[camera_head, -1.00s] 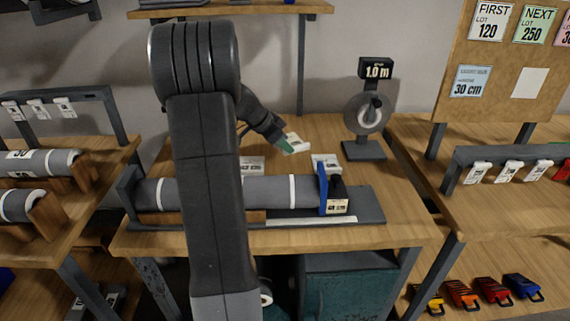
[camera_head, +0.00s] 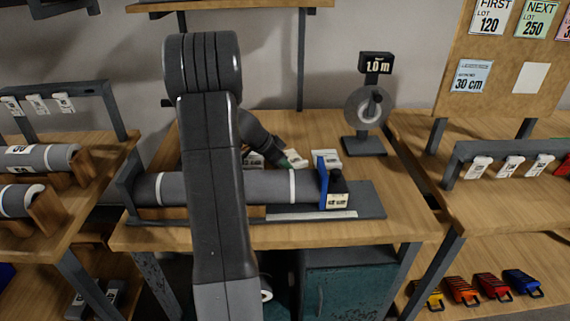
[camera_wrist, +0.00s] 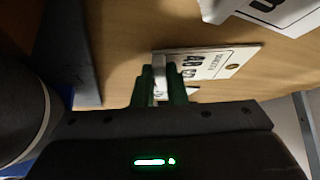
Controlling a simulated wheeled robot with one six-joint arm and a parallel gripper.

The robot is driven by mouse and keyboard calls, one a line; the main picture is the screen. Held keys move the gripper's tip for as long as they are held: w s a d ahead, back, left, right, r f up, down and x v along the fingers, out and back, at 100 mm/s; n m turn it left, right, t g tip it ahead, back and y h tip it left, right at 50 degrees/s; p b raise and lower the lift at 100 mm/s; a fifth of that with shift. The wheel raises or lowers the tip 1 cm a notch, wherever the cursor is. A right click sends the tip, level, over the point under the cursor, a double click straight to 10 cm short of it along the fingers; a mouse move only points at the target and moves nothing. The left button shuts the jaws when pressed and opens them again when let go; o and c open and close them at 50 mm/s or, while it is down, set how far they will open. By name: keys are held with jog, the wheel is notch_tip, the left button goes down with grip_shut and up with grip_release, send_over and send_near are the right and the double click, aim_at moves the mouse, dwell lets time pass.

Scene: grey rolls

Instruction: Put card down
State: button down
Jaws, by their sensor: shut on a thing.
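My gripper (camera_head: 287,163) is low over the middle table (camera_head: 400,222), just behind the grey roll (camera_head: 268,187). Its green fingers (camera_wrist: 160,88) are shut on a small white card (camera_head: 298,158). In the wrist view the card (camera_wrist: 218,63) shows black print and a small hole near one corner. It looks nearly flat and close to the wood; I cannot tell whether it touches. A second white card (camera_head: 326,160) lies to its right, and it also shows at the top of the wrist view (camera_wrist: 285,12). Another card (camera_head: 254,159) lies to the left, partly hidden by my arm.
The roll lies in a dark cradle with a blue clamp (camera_head: 323,182) at its right end, close to my gripper. A dial stand (camera_head: 368,105) reading 1.0 m is at the back right. The table's right front is clear.

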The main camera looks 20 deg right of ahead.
jog(key=c, duration=1.5)
grip_release()
jog(key=shift+o, duration=0.2)
jog(key=shift+r+p, duration=0.1)
jog(key=shift+p, duration=0.2)
jog(key=shift+a+r, duration=0.2)
jog(key=shift+r, duration=0.05)
jog(key=v, duration=1.1)
jog(key=shift+r, duration=0.2)
jog(key=shift+a, duration=0.1)
